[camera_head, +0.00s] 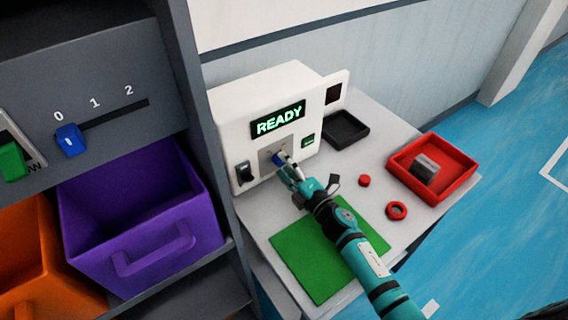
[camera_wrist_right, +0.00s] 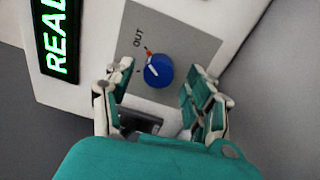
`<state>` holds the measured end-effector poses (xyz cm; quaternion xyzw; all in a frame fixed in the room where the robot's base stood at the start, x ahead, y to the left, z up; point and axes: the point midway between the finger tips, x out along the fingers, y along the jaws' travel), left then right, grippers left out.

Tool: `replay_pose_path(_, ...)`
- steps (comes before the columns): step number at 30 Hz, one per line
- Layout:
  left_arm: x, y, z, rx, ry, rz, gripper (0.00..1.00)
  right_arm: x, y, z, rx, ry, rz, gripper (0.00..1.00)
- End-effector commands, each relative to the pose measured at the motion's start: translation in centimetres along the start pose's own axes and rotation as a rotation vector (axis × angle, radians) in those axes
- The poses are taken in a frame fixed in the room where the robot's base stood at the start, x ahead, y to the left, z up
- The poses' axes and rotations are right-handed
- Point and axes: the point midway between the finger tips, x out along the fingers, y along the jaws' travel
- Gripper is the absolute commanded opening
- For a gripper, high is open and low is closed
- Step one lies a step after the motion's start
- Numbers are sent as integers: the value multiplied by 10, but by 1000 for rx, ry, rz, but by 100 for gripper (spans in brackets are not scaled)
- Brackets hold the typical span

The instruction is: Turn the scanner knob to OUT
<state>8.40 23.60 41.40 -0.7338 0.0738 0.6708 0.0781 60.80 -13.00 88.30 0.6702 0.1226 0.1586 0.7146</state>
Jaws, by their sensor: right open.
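The scanner (camera_head: 245,110) is a white box on the table, with a lit green READY display (camera_head: 278,118). Its blue knob (camera_wrist_right: 158,71) sits on a grey plate (camera_wrist_right: 183,48) marked OUT. In the right wrist view a white line on the knob points up and left, close to a small red mark near the word OUT. In the head view the knob (camera_head: 278,157) is partly covered by my right gripper (camera_head: 287,163). My right gripper (camera_wrist_right: 158,98) is open, its fingers on either side below the knob; I cannot tell whether they touch it. My left gripper is not in view.
A green mat (camera_head: 318,268) lies under my right arm. A red tray (camera_head: 404,165) with a grey block, a black tray (camera_head: 345,136), a red ring (camera_head: 397,211) and a red cap (camera_head: 364,181) are nearby. Shelves with a purple bin (camera_head: 150,215) stand left.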

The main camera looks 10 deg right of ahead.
Motion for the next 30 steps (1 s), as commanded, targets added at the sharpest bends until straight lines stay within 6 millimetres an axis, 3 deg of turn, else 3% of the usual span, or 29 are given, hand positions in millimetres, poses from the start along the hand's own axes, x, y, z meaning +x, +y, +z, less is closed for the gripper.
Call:
replay_pose_path(9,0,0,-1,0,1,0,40,-68,-1,0,1,0,-4,56)
replay_pose_path(15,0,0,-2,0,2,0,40,-98,-1,0,0,0,-2,56)
replay_pose_path(21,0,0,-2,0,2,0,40,-108,0,1,-1,0,-1,56)
replay_pose_path(30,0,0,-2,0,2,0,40,-108,0,1,-1,-1,-1,56)
